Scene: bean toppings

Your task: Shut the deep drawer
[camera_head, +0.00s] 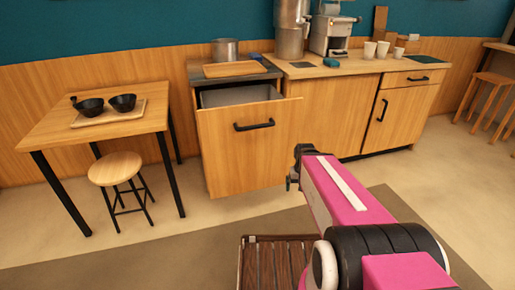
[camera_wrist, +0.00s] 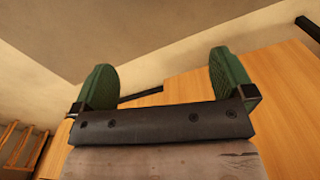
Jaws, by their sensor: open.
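The deep drawer (camera_head: 247,151) is a tall wooden front with a black bar handle (camera_head: 254,125), pulled out from the left cabinet so its grey inside shows above the front. My gripper (camera_head: 297,165) is in front of and to the right of the drawer front, lower than the handle, and appears apart from it. In the wrist view my gripper (camera_wrist: 166,84) has two green finger pads spread wide with nothing between them. Wooden fronts and part of a black handle (camera_wrist: 141,96) show behind the fingers; I cannot tell which handle that is.
A wooden table (camera_head: 60,127) with two black bowls on a tray and a round stool (camera_head: 116,168) stand left of the drawer. The counter (camera_head: 350,66) holds a pot, coffee equipment and cups. Open floor (camera_head: 190,210) lies in front of the drawer.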

